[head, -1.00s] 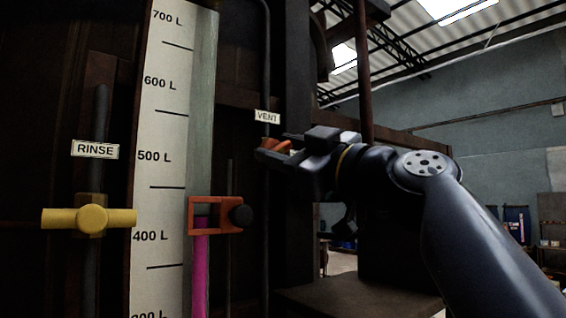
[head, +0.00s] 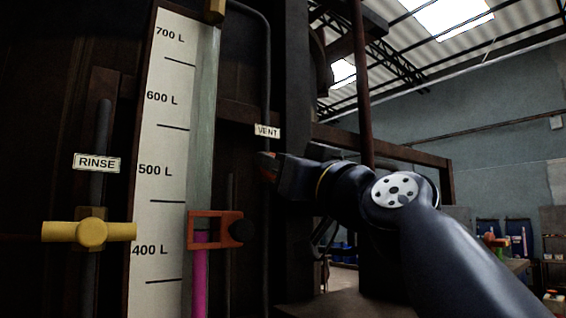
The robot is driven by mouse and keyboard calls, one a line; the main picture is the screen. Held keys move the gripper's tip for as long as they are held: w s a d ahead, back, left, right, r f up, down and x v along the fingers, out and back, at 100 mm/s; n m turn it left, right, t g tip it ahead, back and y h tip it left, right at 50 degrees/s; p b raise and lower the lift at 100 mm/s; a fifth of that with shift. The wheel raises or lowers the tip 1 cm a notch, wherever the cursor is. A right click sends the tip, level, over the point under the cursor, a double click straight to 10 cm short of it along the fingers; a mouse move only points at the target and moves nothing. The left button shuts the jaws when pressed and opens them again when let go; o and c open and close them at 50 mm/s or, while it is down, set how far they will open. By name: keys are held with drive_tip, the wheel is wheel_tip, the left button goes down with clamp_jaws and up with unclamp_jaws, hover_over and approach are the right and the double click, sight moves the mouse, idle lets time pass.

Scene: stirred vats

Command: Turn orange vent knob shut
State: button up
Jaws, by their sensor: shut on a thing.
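The orange vent knob (head: 267,157) sits just below the white VENT label (head: 267,131), on the dark pipe. Only a small orange part of it shows; my gripper hides the rest. My gripper (head: 272,168) comes in from the right and is shut on the knob. Its fingers are seen nearly edge-on and are dark against the dark background. The knob's exact angle cannot be told.
A yellow rinse valve handle (head: 90,233) lies crosswise under the RINSE label (head: 97,163) at left. An orange clamp with a black knob (head: 217,230) sits on the sight tube beside the litre scale (head: 160,190). A dark upright post (head: 296,80) stands close to my gripper.

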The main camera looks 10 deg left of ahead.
idle(0.3)
drive_tip(key=o, duration=1)
drive_tip(key=b+v, duration=0.6)
drive_tip(key=v, duration=0.4)
drive_tip(key=shift+s+d+f, duration=0.2)
drive_tip(key=shift+s+d, duration=0.05)
drive_tip(key=shift+s, duration=0.05)
drive_tip(key=shift+r, duration=0.1)
